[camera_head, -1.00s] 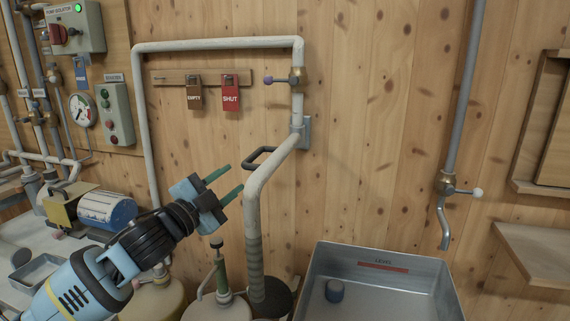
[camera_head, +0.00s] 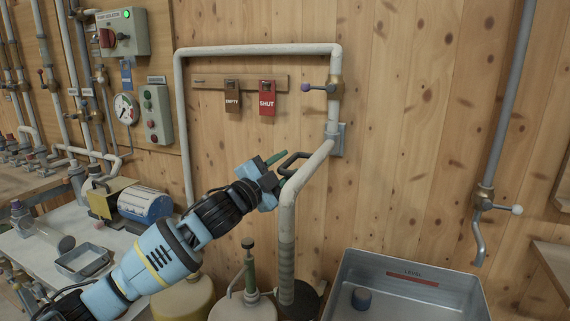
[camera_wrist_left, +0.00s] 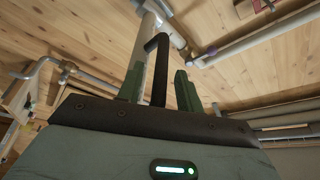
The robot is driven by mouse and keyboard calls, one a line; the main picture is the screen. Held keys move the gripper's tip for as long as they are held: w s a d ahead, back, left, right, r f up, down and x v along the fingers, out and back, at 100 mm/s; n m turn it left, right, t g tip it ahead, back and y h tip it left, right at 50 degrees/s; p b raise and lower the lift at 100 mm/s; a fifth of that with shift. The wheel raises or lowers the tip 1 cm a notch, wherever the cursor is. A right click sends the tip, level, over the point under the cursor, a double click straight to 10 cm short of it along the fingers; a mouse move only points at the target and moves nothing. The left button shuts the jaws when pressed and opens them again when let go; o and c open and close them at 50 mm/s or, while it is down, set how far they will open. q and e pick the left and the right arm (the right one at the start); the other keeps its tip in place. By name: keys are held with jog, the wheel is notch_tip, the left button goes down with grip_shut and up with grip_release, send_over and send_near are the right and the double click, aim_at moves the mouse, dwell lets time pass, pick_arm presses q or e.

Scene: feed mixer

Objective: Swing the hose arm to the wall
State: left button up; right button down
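The hose arm (camera_head: 313,165) is a pale pipe that runs from a wall bracket (camera_head: 338,140) out toward me and bends down. Its ribbed grey lower end (camera_head: 286,245) hangs left of a metal tank. A dark loop handle (camera_head: 291,160) sticks out on its left side. My left gripper (camera_head: 283,166) is at this handle, with its green fingers pointing to it. In the left wrist view the handle (camera_wrist_left: 159,72) stands between the two open fingers (camera_wrist_left: 159,88), with a gap on each side. My right gripper is not in view.
The metal tank (camera_head: 405,274) with a level mark stands right of the hose. Drums and a green hand pump (camera_head: 249,270) stand below my left arm. A valve (camera_head: 334,88) and hanging tags (camera_head: 267,97) are on the wall above. A bench with a motor (camera_head: 145,204) is left.

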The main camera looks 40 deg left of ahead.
pick_arm(q)
jog(key=shift+w, duration=0.4)
grip_shut()
